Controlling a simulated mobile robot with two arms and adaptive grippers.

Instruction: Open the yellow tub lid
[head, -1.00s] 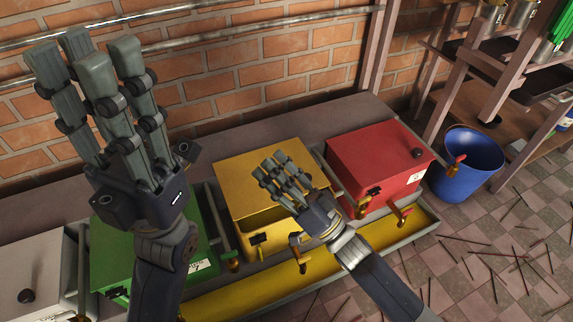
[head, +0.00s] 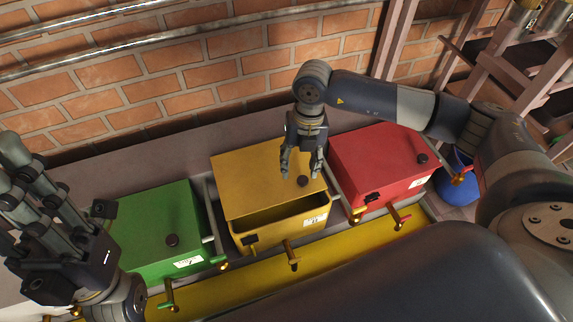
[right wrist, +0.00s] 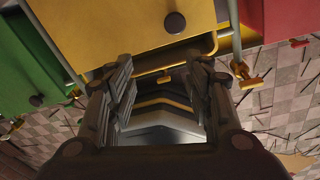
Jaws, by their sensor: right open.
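The yellow tub (head: 272,235) stands between the green and red tubs. Its flat yellow lid (head: 245,180) has a round dark knob (head: 303,181) near its right front corner. A dark gap shows between the lid's front edge and the tub's front wall, so the lid is partly open. My right gripper (head: 301,172) points down over the lid by the knob, open. In the right wrist view its fingers (right wrist: 160,95) are spread and empty, with the knob (right wrist: 175,22) beyond them. My left gripper (head: 22,170) is at the far left, fingers extended and open, away from the yellow tub.
The green tub (head: 160,225) is on the left and the red tub (head: 385,160) on the right. Taps stick out in front over a yellow trough (head: 340,250). A brick wall (head: 200,75) with pipes is behind. A blue bucket (head: 455,185) and shelves are at right.

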